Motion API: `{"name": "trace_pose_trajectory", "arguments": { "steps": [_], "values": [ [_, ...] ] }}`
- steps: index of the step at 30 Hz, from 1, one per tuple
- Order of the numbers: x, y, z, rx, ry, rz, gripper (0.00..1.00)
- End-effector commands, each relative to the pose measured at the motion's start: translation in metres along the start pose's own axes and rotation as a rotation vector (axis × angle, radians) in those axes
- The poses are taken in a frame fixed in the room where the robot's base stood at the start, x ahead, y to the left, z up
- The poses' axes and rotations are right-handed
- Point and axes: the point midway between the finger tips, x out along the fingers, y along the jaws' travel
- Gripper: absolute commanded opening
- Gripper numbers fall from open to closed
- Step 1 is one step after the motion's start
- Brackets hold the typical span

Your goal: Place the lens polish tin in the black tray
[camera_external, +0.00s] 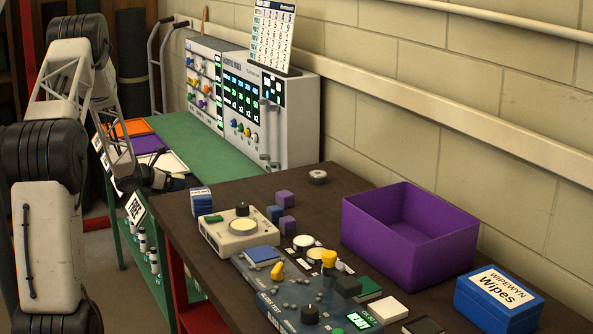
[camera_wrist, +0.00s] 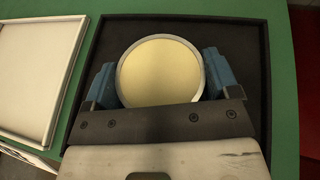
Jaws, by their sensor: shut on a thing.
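In the wrist view the round tin (camera_wrist: 160,62) has a cream top and a silver rim. My gripper (camera_wrist: 160,80) is shut on it, with one blue finger against each side. The black tray (camera_wrist: 244,45) lies under the tin and gripper on the green bench, and the tin is within its outline. I cannot tell whether the tin touches the tray floor. In the external view my gripper (camera_external: 176,182) is low over the near end of the green bench. The tin and black tray are not clear there.
A white tray (camera_wrist: 35,72) lies just left of the black tray. Purple (camera_external: 149,144) and orange (camera_external: 131,127) trays lie farther along the green bench (camera_external: 212,148). The brown table holds a purple bin (camera_external: 410,240), a small round metal tin (camera_external: 318,177) and devices.

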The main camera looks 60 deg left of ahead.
Motion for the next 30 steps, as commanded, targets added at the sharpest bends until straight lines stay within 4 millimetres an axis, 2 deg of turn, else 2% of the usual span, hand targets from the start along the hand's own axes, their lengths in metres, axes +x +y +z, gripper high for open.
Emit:
{"name": "trace_pose_trajectory", "arguments": {
  "steps": [16, 17, 20, 30],
  "values": [
    [0.0038, 0.0004, -0.0089, 0.001, -0.001, 0.000, 0.51],
    [0.0040, 0.0002, -0.0095, 0.000, -0.001, 0.000, 0.83],
    [0.0039, 0.0002, -0.0092, 0.001, -0.001, 0.000, 0.98],
    [0.0030, 0.0002, -0.0072, 0.001, -0.001, 0.000, 1.00]
  ]
}}
